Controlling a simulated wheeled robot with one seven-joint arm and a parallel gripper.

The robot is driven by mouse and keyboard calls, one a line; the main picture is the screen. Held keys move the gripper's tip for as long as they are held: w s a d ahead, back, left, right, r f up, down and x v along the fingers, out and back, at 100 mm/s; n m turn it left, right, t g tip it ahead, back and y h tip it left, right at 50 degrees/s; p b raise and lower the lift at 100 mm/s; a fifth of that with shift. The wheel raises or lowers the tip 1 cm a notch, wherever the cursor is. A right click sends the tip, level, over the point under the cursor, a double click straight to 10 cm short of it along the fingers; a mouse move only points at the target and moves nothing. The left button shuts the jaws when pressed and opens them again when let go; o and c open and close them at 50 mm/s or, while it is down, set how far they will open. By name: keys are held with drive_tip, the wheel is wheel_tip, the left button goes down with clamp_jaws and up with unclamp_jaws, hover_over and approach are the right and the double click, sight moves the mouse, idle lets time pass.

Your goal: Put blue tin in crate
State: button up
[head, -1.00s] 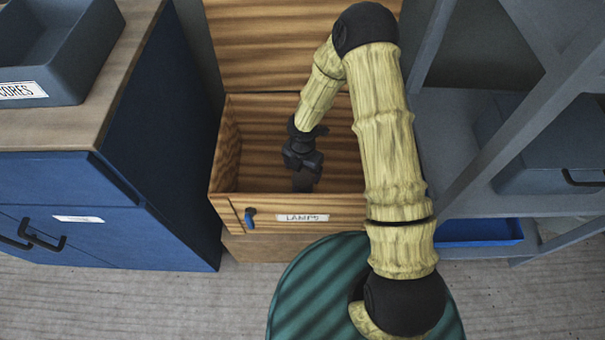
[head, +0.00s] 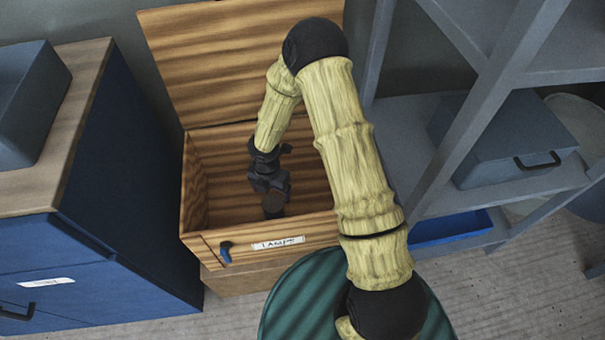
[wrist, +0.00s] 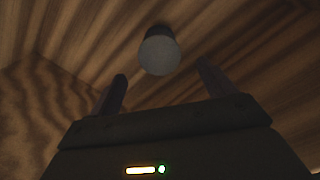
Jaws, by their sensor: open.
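My gripper (head: 272,190) reaches down inside an open wooden chest labelled LAMPS (head: 215,249). In the wrist view my gripper (wrist: 161,70) is open, its two fingers apart. A small round-topped thing, likely the tin (wrist: 160,54), stands on the wood ahead of the fingertips, between their lines. It looks grey in the dim light, so I cannot confirm that it is blue. In the head view my gripper hides most of that spot. A blue open container, possibly the crate (head: 447,229), sits low under the shelf to the right.
The chest's raised lid (head: 240,60) stands behind, and its walls surround my gripper. A blue cabinet (head: 130,190) stands left, with a grey bin (head: 35,105) on top. A grey shelf rack (head: 400,135) holding a lidded box (head: 500,140) stands right. A green round top (head: 300,300) is in front.

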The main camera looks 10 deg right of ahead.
drive_tip(key=s+d+r+m+t, duration=0.1)
drive_tip(key=s+d+r+m, duration=0.3)
drive_tip(key=r+m, duration=0.4)
drive_tip(key=s+d+r+m, duration=0.4)
drive_tip(key=r+m, duration=0.4)
drive_tip(key=m, duration=0.3)
drive_tip(key=s+d+r+m+t, duration=0.1)
drive_tip(key=s+d+r+m, duration=0.3)
drive_tip(key=r+m, duration=0.5)
drive_tip(key=shift+d+m+t, duration=0.3)
drive_tip(key=shift+d+m, duration=0.2)
drive_tip(key=shift+d, duration=0.25)
drive_tip(key=shift+w, duration=0.1)
drive_tip(key=shift+a, duration=0.15)
